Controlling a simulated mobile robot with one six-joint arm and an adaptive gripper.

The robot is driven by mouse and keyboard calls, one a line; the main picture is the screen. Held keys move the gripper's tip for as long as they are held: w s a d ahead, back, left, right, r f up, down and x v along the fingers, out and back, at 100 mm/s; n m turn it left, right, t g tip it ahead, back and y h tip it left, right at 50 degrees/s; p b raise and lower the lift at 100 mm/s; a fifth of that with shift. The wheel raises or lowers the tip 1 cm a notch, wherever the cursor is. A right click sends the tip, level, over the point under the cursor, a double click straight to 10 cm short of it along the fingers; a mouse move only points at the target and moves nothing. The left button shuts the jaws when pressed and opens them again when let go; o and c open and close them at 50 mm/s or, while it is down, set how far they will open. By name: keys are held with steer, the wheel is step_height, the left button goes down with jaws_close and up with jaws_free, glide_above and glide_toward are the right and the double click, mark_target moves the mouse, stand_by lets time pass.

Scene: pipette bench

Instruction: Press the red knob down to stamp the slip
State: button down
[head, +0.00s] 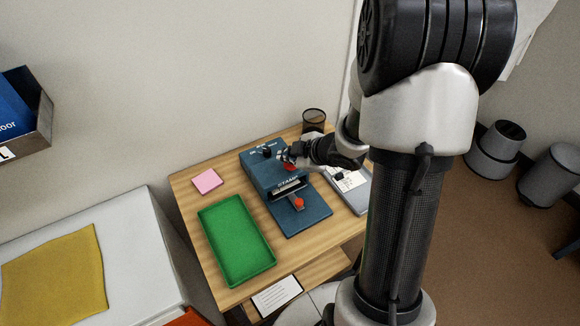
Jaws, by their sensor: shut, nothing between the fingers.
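The blue stamping machine (261,176) stands on the wooden table, with a lettered front and a flat base plate (313,215). A small red part (289,167) shows on its top right, partly hidden by my gripper. A round orange-red knob (299,203) sits lower, at the end of a grey metal piece over the base plate. My gripper (285,158) is shut and empty, over the machine's upper right, close to the red part. I cannot tell whether it touches it. I cannot make out a slip in the machine for certain.
A green tray (268,262) and a pink pad (207,181) lie left of the machine. A grey device (352,195) is to its right, partly behind my arm. A dark mesh cup (314,119) stands at the back.

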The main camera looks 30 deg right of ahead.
mark_target(289, 165)
steer(key=shift+f+b, duration=0.4)
steer(key=shift+f, duration=0.2)
stand_by(0.3)
steer(key=shift+r, duration=0.1)
steer(key=shift+r+p, duration=1.95)
steer(key=shift+p, duration=0.15)
step_height(289, 165, up, 6)
steer(key=p, duration=0.6)
